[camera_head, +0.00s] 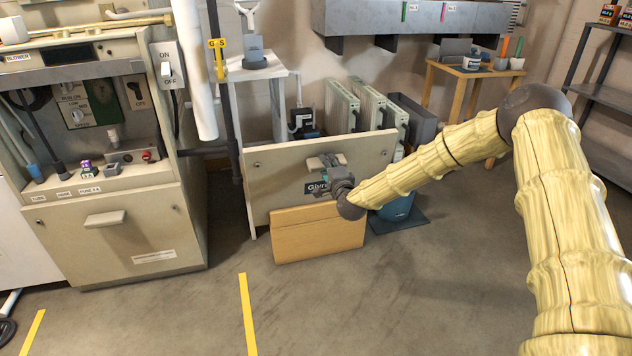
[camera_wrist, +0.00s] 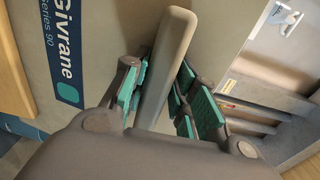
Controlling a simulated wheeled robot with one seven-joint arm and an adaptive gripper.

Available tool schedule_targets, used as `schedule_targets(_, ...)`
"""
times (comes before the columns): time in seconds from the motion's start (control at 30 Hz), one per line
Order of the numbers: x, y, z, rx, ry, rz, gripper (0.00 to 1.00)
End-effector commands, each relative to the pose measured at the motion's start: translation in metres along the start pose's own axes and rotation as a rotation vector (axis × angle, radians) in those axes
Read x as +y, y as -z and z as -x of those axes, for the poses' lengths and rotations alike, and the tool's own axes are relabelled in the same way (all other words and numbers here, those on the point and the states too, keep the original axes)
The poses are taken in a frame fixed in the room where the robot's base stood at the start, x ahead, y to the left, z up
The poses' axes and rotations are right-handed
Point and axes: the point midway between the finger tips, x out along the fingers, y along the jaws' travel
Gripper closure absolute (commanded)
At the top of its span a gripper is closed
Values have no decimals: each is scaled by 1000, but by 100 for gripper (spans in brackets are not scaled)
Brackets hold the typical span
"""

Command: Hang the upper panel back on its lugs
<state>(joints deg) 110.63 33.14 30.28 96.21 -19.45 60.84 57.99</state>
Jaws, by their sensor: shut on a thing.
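The upper panel (camera_head: 282,178) is a flat beige sheet with a blue "Givrane" label, upright in the middle of the head view. My gripper (camera_head: 335,172) is at its front face, on its grey-beige handle (camera_head: 318,162). In the wrist view the green-padded fingers of my gripper (camera_wrist: 163,88) lie on both sides of the handle (camera_wrist: 172,50), beside the label (camera_wrist: 65,45). The furnace (camera_head: 115,200) stands at the left, its upper front open with controls showing. The lugs cannot be made out. The panel's lower edge is partly hidden.
A tan board or box (camera_head: 318,236) stands before the panel. A white stand (camera_head: 262,75) and several grey-green filters (camera_head: 370,103) are behind it. The floor in front (camera_head: 330,310) is clear.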

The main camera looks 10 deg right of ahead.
Motion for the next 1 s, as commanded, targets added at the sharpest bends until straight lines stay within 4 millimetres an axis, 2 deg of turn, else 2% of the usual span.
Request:
schedule_targets(0.23, -2, 0, 1, 0, -6, -2, 100)
schedule_targets(1.0, -38, 0, 1, 0, -3, -1, 100)
